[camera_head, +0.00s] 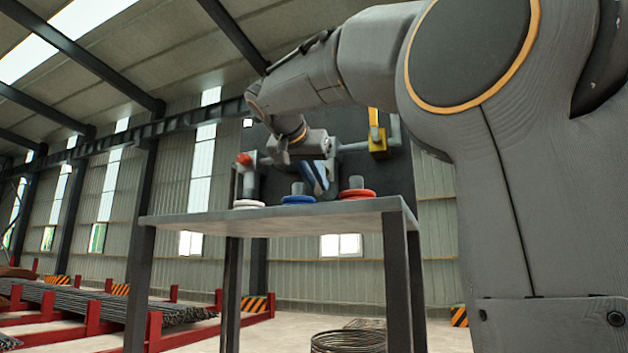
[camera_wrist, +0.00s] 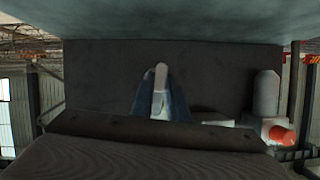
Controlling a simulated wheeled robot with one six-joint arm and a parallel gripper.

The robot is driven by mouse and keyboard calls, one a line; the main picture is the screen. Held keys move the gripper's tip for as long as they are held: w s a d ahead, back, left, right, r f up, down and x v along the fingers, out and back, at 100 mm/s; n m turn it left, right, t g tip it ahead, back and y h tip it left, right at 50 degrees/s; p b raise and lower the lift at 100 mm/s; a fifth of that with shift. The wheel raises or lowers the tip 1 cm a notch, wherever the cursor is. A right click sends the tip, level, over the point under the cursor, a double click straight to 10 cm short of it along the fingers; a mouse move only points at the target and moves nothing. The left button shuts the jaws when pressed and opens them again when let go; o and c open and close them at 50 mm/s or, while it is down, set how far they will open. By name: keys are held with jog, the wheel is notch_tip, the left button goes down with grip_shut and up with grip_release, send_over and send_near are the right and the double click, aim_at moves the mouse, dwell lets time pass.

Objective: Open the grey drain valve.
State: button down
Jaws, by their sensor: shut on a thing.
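My gripper (camera_head: 319,182) is in front of the dark panel, above the table, and its blue fingers point down. In the wrist view my gripper (camera_wrist: 160,100) is shut on a light grey handle (camera_wrist: 160,76), taken to be the grey drain valve's lever. The handle's tip sticks out beyond the fingers, close to straight along them. The valve's body and pivot are hidden behind my gripper and wrist, so I cannot tell how far it is turned.
An orange-red knob (camera_head: 243,158) on a pipe fitting is left of my gripper; it also shows in the wrist view (camera_wrist: 282,135). A yellow valve (camera_head: 377,143) is to the right. White (camera_head: 248,204), blue (camera_head: 298,199) and red (camera_head: 357,194) discs stand on the table (camera_head: 180,220).

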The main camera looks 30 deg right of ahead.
jog(key=shift+s+d+r+n+g+h, duration=0.1)
jog(key=shift+s+d+n+g+h, duration=0.15)
jog(key=shift+n, duration=0.35)
jog(key=shift+a, duration=0.1)
jog(key=c, duration=1.7)
grip_release()
jog(key=shift+w, duration=0.1)
jog(key=b+v, duration=0.2)
jog(key=v, duration=0.6)
